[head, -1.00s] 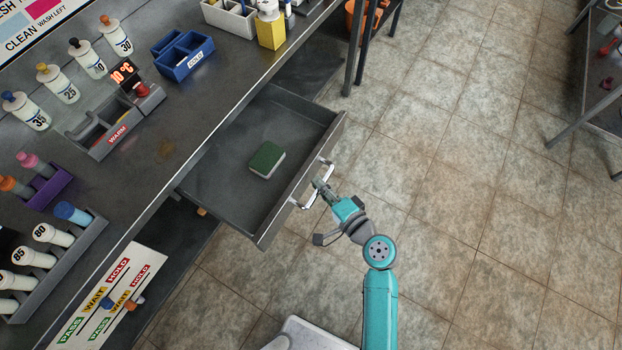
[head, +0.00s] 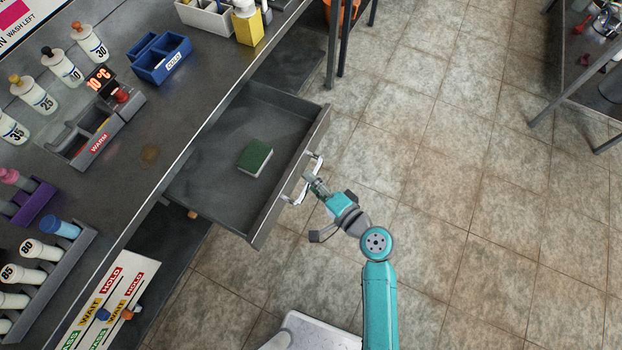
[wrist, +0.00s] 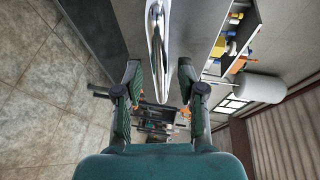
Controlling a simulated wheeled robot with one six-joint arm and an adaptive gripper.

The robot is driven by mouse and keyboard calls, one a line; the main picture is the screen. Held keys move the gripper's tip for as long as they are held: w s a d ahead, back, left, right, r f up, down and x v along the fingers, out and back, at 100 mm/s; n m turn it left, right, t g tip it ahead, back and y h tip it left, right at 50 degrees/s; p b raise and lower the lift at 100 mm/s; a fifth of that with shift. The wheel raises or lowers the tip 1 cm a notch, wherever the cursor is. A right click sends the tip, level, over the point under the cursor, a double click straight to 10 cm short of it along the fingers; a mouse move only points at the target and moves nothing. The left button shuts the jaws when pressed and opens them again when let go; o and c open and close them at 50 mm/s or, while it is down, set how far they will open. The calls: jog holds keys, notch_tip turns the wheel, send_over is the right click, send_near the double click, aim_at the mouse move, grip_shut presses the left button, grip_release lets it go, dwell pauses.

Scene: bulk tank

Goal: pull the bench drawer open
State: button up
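The bench drawer (head: 210,185) is pulled well out from under the bench top, and its inside shows. A green-topped sponge (head: 255,157) lies in it. The silver bar handle (head: 303,181) is on the drawer front and also shows in the wrist view (wrist: 157,45). My gripper (head: 312,181) is at the outer side of the handle, close to its middle. In the wrist view my gripper (wrist: 160,82) has its two fingers apart, with the handle bar running ahead of the gap between them. Whether a finger touches the bar cannot be told.
The grey bench (head: 150,115) carries bottles, a blue bin (head: 160,58) marked COLD, a WARM holder (head: 85,138) and tube racks. Open tiled floor (head: 450,200) lies to the right. Another table (head: 590,75) stands at the upper right.

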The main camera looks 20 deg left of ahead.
jog(key=v, duration=1.1)
jog(key=shift+s+d, duration=0.1)
jog(key=s+d+f+m+t+h, duration=0.1)
jog(key=s+d+f+t+h, duration=0.35)
jog(key=s+d+h, duration=0.75)
jog(key=s+d+r+n+t+h, duration=0.1)
jog(key=s+d+r+n, duration=0.1)
jog(key=s+d+r, duration=0.2)
jog(key=s+d+r+n+t+h, duration=0.1)
jog(key=s+d+r+n+t, duration=0.1)
jog(key=s+d+r, duration=0.3)
jog(key=s+r+n, duration=0.1)
jog(key=s+r, duration=0.2)
jog(key=r, duration=0.1)
jog(key=shift+r+n, duration=0.3)
jog(key=shift+r, duration=0.1)
